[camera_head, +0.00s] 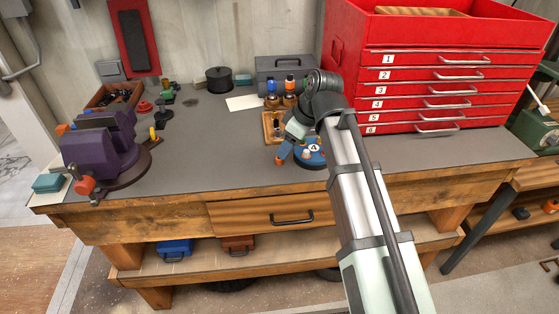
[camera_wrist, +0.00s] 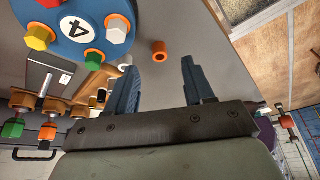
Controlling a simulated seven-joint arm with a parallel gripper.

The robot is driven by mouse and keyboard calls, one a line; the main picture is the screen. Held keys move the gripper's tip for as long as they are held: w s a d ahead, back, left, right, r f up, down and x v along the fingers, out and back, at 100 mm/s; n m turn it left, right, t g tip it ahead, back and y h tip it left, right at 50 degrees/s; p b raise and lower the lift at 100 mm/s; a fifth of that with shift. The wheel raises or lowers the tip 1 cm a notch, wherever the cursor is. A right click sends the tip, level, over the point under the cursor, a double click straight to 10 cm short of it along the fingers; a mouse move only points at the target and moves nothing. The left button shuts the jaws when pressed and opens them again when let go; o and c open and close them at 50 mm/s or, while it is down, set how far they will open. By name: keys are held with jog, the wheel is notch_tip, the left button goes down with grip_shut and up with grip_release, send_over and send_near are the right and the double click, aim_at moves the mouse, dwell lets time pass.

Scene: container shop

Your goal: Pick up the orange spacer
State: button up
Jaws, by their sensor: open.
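The orange spacer (camera_wrist: 160,50) is a small short ring with a dark hole, on the grey bench top in the wrist view. My gripper (camera_wrist: 160,66) is open, its two blue fingers apart with nothing between them. The spacer shows just beyond the fingertips, roughly centred between them; the height gap is hard to judge. In the head view my gripper (camera_head: 284,156) is low over the front middle of the bench. I cannot clearly make out the spacer there, where my arm and fingers cover part of the area.
A round blue stand (camera_wrist: 75,22) marked 4, with several coloured hex pieces, is close beside the spacer. A wooden tray (camera_head: 266,124) and bottles stand behind. A red drawer cabinet (camera_head: 440,70) is at right, a purple vise (camera_head: 95,155) at left. Bench between is mostly clear.

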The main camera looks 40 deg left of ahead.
aim_at(277, 163)
jog(key=shift+x, duration=2.75)
jog(key=shift+a+r, duration=0.1)
jog(key=shift+a, duration=0.05)
jog(key=shift+c, duration=0.2)
grip_shut()
